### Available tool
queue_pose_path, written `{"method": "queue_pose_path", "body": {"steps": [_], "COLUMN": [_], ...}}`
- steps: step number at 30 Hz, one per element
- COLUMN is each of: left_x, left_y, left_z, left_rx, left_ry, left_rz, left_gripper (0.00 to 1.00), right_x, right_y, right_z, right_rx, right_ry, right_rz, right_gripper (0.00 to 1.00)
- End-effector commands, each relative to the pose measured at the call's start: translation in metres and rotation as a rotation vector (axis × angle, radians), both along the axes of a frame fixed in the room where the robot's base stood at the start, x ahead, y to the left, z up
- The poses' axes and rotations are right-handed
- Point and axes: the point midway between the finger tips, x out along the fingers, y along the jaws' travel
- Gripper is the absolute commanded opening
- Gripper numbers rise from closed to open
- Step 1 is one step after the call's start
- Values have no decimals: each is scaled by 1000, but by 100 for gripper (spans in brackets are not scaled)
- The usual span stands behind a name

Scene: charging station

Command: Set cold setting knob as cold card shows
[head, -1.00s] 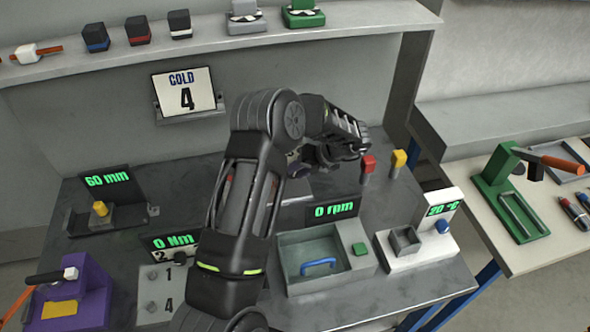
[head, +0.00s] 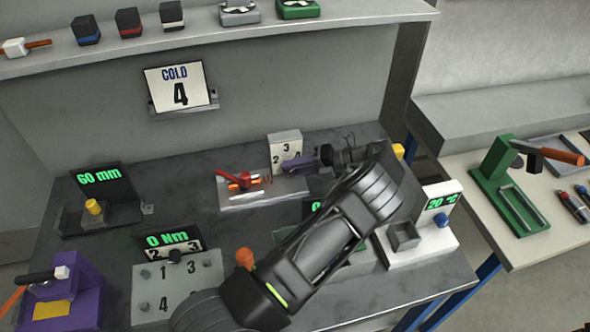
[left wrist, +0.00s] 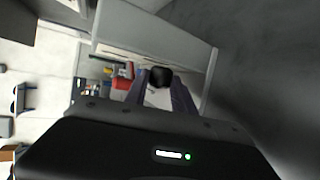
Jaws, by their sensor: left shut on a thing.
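The cold card (head: 180,87) on the back wall reads "COLD 4". A small white dial plate (head: 285,146) with the numbers 2, 3 and 4 stands at the back of the bench. My left gripper (head: 297,163), with purple fingers, is at the front of this plate and covers part of it. In the left wrist view its fingers (left wrist: 160,88) are shut on a black knob (left wrist: 161,77). In the head view the knob is hidden, so I cannot tell which number it points at. My right gripper is not in view.
A red-handled fixture (head: 240,181) stands just left of the dial plate. A plate with several numbers (head: 178,285) and the 0 Nm display (head: 170,241) are at front left. A 20 °C unit (head: 432,235) stands right of my left arm.

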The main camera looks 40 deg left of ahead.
Motion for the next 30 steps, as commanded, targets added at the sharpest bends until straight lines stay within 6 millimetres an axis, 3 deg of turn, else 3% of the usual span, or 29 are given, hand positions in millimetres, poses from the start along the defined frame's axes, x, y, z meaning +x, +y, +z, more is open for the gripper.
{"method": "queue_pose_path", "body": {"steps": [13,14,15,21,30], "left_x": [-3,-3,-3,-2,-1], "left_y": [0,0,0,0,0], "left_z": [-2,-3,-3,-2,1], "left_rx": [1,1,1,3,3], "left_ry": [11,11,11,9,7], "left_rz": [7,7,7,5,4], "left_gripper": [0,32,35,52,52], "right_x": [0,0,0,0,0], "right_y": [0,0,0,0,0], "right_z": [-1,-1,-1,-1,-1], "right_rx": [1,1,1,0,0], "right_ry": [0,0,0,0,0], "right_rz": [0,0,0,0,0], "right_gripper": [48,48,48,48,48]}}
